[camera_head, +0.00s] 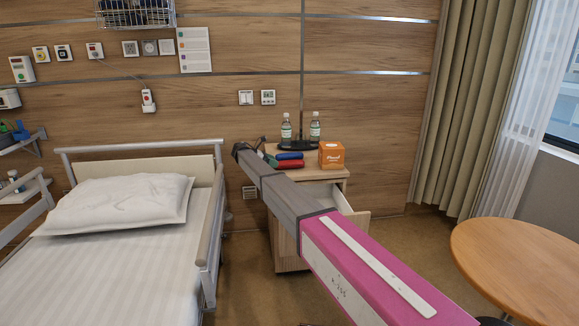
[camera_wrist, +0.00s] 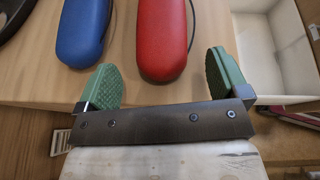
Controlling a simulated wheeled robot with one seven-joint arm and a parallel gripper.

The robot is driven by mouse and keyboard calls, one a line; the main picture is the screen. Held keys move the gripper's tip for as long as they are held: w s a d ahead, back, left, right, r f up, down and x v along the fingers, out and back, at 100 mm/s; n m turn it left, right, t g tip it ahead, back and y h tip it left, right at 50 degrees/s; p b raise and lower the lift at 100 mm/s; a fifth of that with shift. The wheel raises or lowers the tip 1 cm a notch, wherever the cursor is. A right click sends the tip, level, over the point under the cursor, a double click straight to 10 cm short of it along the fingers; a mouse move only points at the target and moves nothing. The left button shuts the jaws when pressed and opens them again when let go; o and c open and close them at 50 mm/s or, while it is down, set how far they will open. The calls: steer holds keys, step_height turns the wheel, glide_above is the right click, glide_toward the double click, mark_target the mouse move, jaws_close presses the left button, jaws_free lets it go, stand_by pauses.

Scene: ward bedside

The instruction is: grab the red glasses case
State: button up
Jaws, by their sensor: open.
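The red glasses case (camera_wrist: 162,40) lies on the bedside cabinet top, in the upper middle of the wrist view. In the head view the red glasses case (camera_head: 291,164) shows beside my arm, in front of the blue case. My gripper (camera_wrist: 166,78) is open, with green fingertips apart. The near rounded end of the red case lies ahead of the gap, nearer the right finger. The gripper holds nothing. In the head view its fingers are largely hidden by my arm.
A blue case (camera_wrist: 83,32) lies left of the red one. An orange box (camera_head: 331,155) and two bottles (camera_head: 286,131) stand on the cabinet (camera_head: 322,174). An open drawer (camera_wrist: 272,60) juts out at right. The bed (camera_head: 130,240) is left and a round table (camera_head: 525,255) right.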

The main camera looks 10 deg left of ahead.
mark_target(289, 164)
steer(key=x, duration=0.3)
steer(key=c, duration=1)
